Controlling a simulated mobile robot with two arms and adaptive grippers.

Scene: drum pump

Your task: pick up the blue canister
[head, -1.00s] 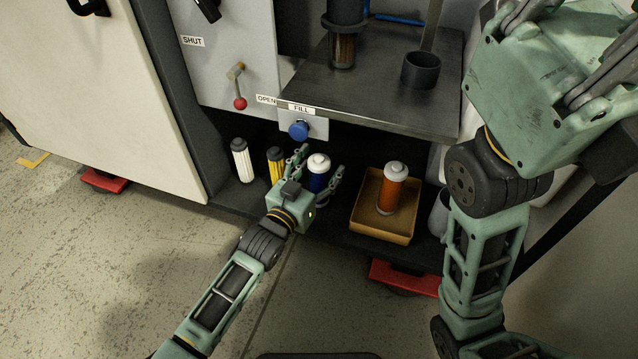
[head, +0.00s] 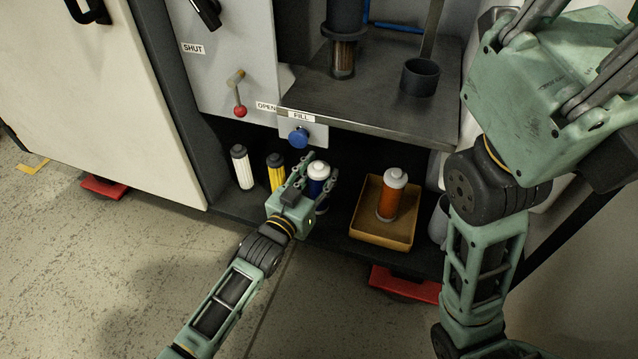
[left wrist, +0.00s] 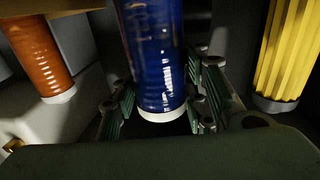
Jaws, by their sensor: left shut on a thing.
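The blue canister (head: 316,186) has a white cap and stands upright on the lower shelf, between the yellow canister and the tray. My left gripper (head: 312,184) has its fingers on both sides of it and is shut on it. In the left wrist view the blue canister (left wrist: 155,60) sits between the ribbed finger pads of my left gripper (left wrist: 160,108). Part of the canister is hidden behind the fingers in the head view. My right arm fills the right side of the head view; its gripper fingers are cut off by the upper edge, so their opening does not show.
A yellow canister (head: 275,172) and a white one (head: 242,167) stand to the left. An orange canister (head: 391,195) stands in a tan tray (head: 382,237) to the right. The steel worktop (head: 385,119) and blue FILL button (head: 298,138) are above.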

